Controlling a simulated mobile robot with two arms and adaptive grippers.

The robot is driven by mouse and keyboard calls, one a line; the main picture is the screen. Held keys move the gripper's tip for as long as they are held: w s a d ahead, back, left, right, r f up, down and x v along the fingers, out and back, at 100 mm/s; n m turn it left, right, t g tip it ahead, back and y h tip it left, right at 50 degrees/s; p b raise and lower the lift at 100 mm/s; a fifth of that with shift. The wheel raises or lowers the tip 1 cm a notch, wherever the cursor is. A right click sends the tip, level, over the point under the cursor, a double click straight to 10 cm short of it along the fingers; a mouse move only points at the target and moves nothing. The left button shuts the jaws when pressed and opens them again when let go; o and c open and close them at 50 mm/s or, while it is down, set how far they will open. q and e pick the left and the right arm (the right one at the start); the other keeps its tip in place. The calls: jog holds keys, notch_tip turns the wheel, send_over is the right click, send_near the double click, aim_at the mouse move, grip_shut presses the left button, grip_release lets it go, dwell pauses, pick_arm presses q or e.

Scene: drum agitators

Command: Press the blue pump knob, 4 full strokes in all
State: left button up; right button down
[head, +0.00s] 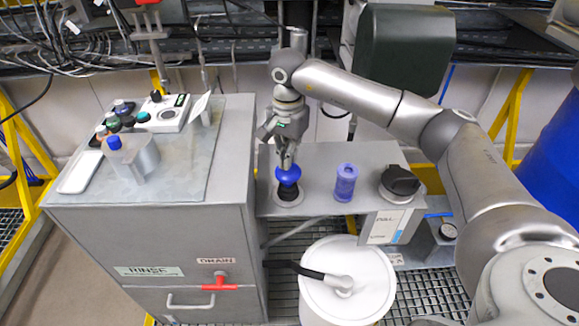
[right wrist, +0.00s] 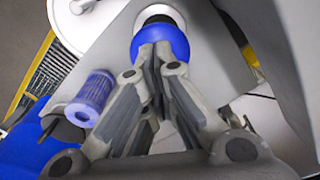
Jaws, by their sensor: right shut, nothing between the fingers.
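The blue pump knob (head: 288,175) sits on a dark base on the grey shelf, right of the rinse cabinet. My right gripper (head: 286,160) points down right above the knob, fingers shut with nothing between them. In the right wrist view the closed fingertips (right wrist: 158,55) overlap the edge of the blue knob (right wrist: 160,32); they look at or very near its top, but I cannot tell whether they press it. A dark band and pale collar show past the knob. My left gripper is not in view.
A blue-violet ribbed cylinder (head: 345,182) and a black knob (head: 399,182) stand right of the pump on the shelf (head: 320,160). A white lidded drum (head: 347,285) is below. The rinse cabinet (head: 190,235) with bottles and a control box is at left.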

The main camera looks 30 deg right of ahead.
notch_tip(320, 180, up, 6)
jog(key=p, duration=0.3)
dwell(0.3)
dwell(0.4)
